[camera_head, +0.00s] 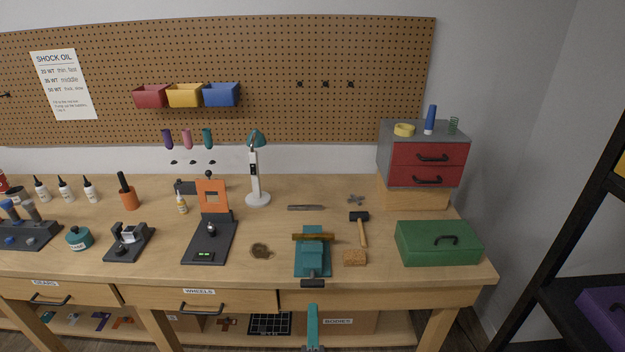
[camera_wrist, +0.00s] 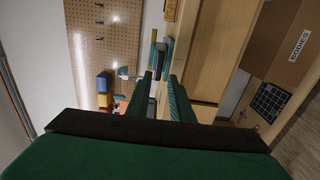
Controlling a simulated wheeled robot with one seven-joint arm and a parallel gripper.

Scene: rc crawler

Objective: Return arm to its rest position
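My gripper (camera_wrist: 161,77) shows in the wrist view with two teal fingers apart and nothing seen between them. It points across the bench from the front side, and the picture is turned on its side. In the head view, a narrow teal part of my arm (camera_head: 313,325) shows at the bottom edge, in front of the workbench (camera_head: 370,285) and below the vise; the rest of the arm is out of view. The teal vise (camera_head: 312,262) stands at the bench's front edge with a brownish bar across its top.
A green toolbox (camera_head: 438,243), a hammer (camera_head: 362,230) and a sponge-like block (camera_head: 355,258) lie right of the vise. A dark stand with an orange plate (camera_head: 213,196) and a lamp (camera_head: 257,170) stand left. A black shelf (camera_head: 570,240) is far right. The drawers look shut.

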